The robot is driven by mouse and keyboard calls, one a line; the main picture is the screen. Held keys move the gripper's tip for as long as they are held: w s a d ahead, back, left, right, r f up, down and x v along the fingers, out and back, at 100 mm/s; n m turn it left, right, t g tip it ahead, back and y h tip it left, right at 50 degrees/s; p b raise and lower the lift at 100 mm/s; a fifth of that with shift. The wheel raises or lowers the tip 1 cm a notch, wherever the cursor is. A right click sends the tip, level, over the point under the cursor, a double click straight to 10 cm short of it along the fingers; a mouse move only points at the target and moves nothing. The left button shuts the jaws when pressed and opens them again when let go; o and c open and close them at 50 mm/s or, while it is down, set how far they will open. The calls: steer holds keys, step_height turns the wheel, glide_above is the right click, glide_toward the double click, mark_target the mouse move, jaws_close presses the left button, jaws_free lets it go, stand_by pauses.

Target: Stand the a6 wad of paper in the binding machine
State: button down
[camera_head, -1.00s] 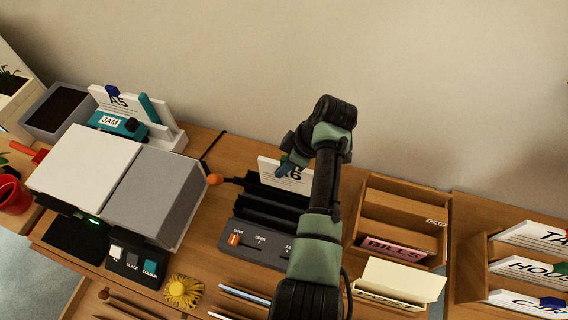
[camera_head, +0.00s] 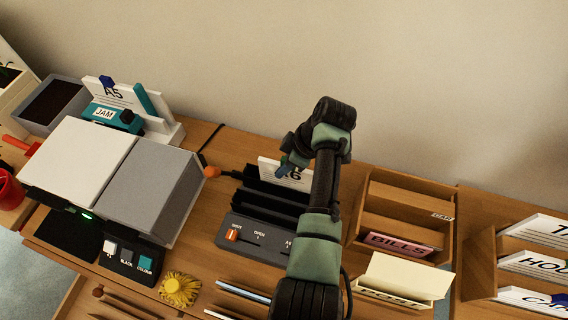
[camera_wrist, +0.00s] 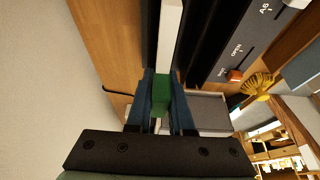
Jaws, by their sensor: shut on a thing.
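In the wrist view the wad (camera_wrist: 169,38) runs as a white strip between dark walls of the machine (camera_wrist: 205,35). A green piece (camera_wrist: 161,92) sits at the wad's near end. My gripper (camera_wrist: 163,100), with blue fingers, is shut on this green piece. It also shows in the head view (camera_head: 283,170), at the wad's top edge. Whether the wad touches the slot floor is hidden.
An orange knob (camera_head: 232,235) sits at the left of the machine's front panel. A grey and white box machine (camera_head: 150,190) stands left, with a yellow flower-like thing (camera_head: 179,289) in front. A wooden rack (camera_head: 400,205) and cream box (camera_head: 400,280) stand close on the right.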

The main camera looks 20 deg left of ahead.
steer(key=shift+f+b, duration=0.7)
steer(key=shift+f, duration=0.25)
steer(key=shift+c, duration=1.2)
jaws_free()
steer(key=shift+r+p, duration=3.5)
steer(key=shift+r, duration=0.55)
